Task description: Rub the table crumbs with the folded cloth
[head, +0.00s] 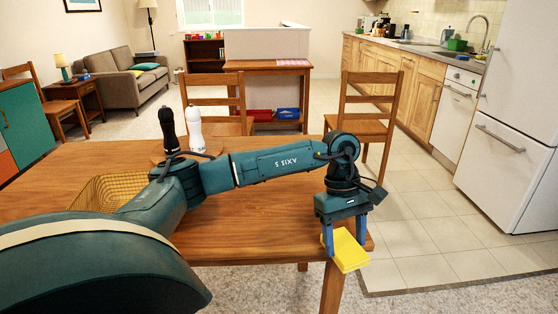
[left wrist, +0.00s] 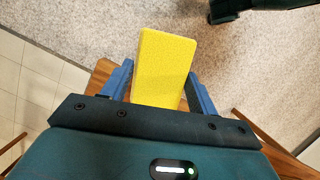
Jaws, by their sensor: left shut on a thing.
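The yellow folded cloth (head: 349,254) is held between the blue fingers of my left gripper (head: 344,238), at the near right corner of the wooden table (head: 250,225). In the left wrist view the cloth (left wrist: 160,65) stands out between the fingers of the left gripper (left wrist: 158,90), with carpet behind its outer part. The cloth overlaps the table corner in the head view; I cannot tell whether it touches the wood. No crumbs can be made out; my left arm hides part of the tabletop. My right gripper is not in view.
A yellow wire basket (head: 105,192) stands on the table's left part, partly behind my arm. A black mill (head: 168,130) and a white mill (head: 195,130) stand at the back on a round wooden board. Two chairs (head: 370,128) stand at the far side. The tabletop's right part looks clear.

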